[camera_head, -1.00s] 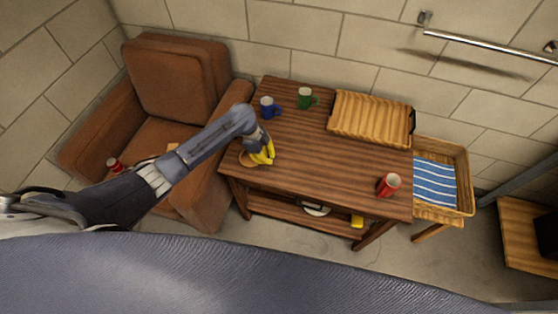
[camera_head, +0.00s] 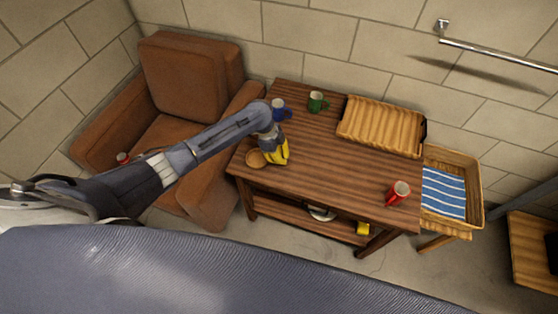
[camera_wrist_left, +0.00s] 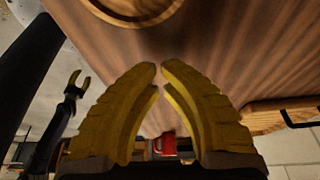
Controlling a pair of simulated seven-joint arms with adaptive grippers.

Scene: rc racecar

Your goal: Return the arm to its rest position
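My left arm reaches in from the left in the head view. Its yellow-fingered left gripper (camera_head: 277,152) is over the left end of the table (camera_head: 330,170), just right of a small round wooden dish (camera_head: 256,159). In the left wrist view the left gripper (camera_wrist_left: 160,70) is empty. Its fingers are parted, with a narrow gap at the tips and a wider one toward the base. The dish (camera_wrist_left: 135,12) lies beyond the tips. My right gripper (camera_wrist_left: 78,82) shows small at the left of that view, its two yellow fingers apart. It is outside the head view.
A blue mug (camera_head: 279,110) and a green mug (camera_head: 317,101) stand behind the left gripper. A wicker tray (camera_head: 380,125) is at the back right and a red mug (camera_head: 398,193) at the front right. A brown armchair (camera_head: 190,80) stands left. The table's middle is clear.

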